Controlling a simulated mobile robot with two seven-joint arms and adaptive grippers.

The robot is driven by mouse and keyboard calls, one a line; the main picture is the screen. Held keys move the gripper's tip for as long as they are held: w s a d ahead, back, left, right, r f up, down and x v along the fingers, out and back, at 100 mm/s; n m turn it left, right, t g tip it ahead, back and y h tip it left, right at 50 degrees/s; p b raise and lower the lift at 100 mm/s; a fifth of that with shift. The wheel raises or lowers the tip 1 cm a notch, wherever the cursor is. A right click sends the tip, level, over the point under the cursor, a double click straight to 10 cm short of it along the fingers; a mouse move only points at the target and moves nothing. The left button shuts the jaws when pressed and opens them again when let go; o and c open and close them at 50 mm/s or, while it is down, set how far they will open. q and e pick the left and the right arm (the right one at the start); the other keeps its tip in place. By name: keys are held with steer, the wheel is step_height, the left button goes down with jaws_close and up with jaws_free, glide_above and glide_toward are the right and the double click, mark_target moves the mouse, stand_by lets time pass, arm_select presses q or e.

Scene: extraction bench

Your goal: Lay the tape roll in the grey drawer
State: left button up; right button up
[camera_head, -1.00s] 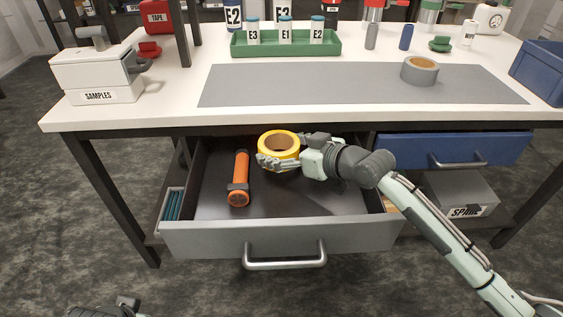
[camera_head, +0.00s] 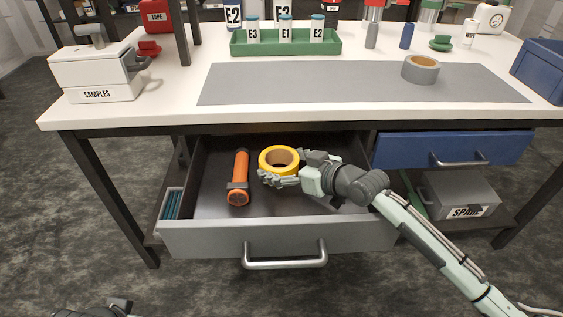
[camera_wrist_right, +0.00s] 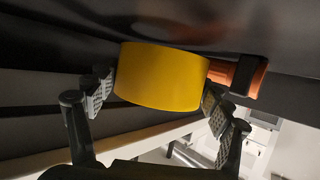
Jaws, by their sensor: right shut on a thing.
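A yellow tape roll (camera_head: 265,166) is held in my right gripper (camera_head: 282,172), inside the outline of the open grey drawer (camera_head: 205,240). In the right wrist view the yellow roll (camera_wrist_right: 162,76) sits between the two fingers (camera_wrist_right: 158,100), which press on its opposite sides. Its hole faces up in the head view. I cannot tell whether it touches the drawer floor. An orange flashlight (camera_head: 240,172) lies in the drawer to the left of the roll. Part of my left gripper (camera_head: 118,306) shows at the bottom left edge; its fingers are unclear.
A grey tape roll (camera_head: 420,70) lies on the grey mat (camera_head: 300,84) on the bench. A blue drawer (camera_head: 410,150) is at the right, above a grey SPARE box (camera_head: 465,192). The bench edge (camera_head: 290,124) overhangs the grey drawer's back.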

steer(key=o, duration=1.2)
arm_select(q)
steer(key=shift+w, duration=0.1)
arm_select(e)
steer(key=shift+r, duration=0.25)
steer(key=shift+s+d+r, duration=0.45)
steer(key=shift+s+r, duration=0.05)
steer(key=shift+r, duration=0.15)
arm_select(q)
steer(key=shift+p+x, duration=0.4)
steer(key=shift+x, duration=0.6)
arm_select(e)
steer(key=shift+v, duration=3.05)
arm_select(q)
steer(key=shift+d, duration=0.15)
